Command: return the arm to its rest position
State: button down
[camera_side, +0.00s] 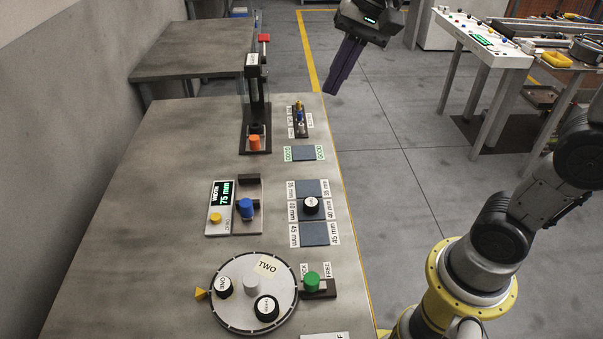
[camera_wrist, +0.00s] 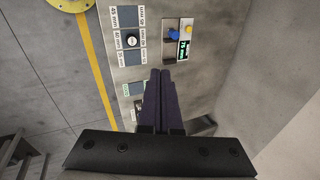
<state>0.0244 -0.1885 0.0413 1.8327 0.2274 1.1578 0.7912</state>
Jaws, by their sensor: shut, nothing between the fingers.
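My gripper (camera_side: 346,66) hangs in the air at the top of the side view, above the floor just off the table's far right edge. Its dark purple fingers are together with nothing between them and point down and slightly left. In the wrist view the closed fingers (camera_wrist: 170,76) cover part of the table, including much of the press stand area. My gripper touches nothing. My arm bends out of the top of the side view, so part of it is hidden.
The table (camera_side: 130,200) carries a lever press (camera_side: 257,100), a width gauge (camera_side: 221,208), sorting pads (camera_side: 313,233) with a black-topped part, and a round turntable (camera_side: 255,310). A white control desk (camera_side: 485,35) stands at the upper right. Open floor (camera_side: 415,130) lies right of the table.

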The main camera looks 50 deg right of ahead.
jog(key=s+d+f+n+t+h, duration=0.1)
jog(key=s+f+n, duration=0.3)
jog(key=s, duration=0.4)
jog(key=s+d+f+n+t+h, duration=0.1)
jog(key=s+d+f+n, duration=0.1)
jog(key=s+f+n, duration=0.2)
jog(key=s+n, duration=0.2)
jog(key=s, duration=0.2)
jog(key=shift+d+f, duration=0.35)
jog(key=shift+d, duration=0.05)
